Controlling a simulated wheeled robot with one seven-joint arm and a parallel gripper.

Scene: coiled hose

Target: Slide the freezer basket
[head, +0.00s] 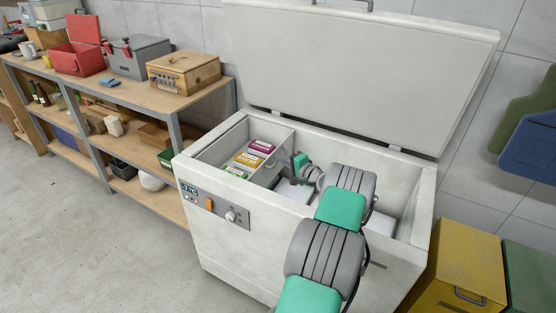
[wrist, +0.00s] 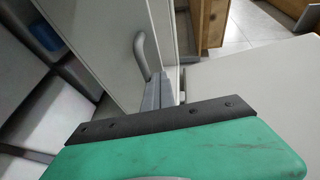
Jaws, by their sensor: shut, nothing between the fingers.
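The freezer basket (head: 267,177) sits at the left end of the open white chest freezer (head: 225,250) and holds several colored packs (head: 249,158). My gripper (head: 284,158) is inside the freezer, at the basket's right side. In the wrist view its grey fingers (wrist: 160,93) are shut and empty, close to a grey bar handle (wrist: 146,55) on a pale upright panel (wrist: 108,42), which looks like the basket's side wall. I cannot tell whether the fingers touch the handle. My arm hides part of the freezer's interior.
The freezer lid (head: 360,65) stands open against the wall. White surfaces show lower inside the freezer, right of the basket. A shelf unit (head: 120,93) with boxes stands left, and a yellow bin (head: 455,265) stands right. The front-left floor is clear.

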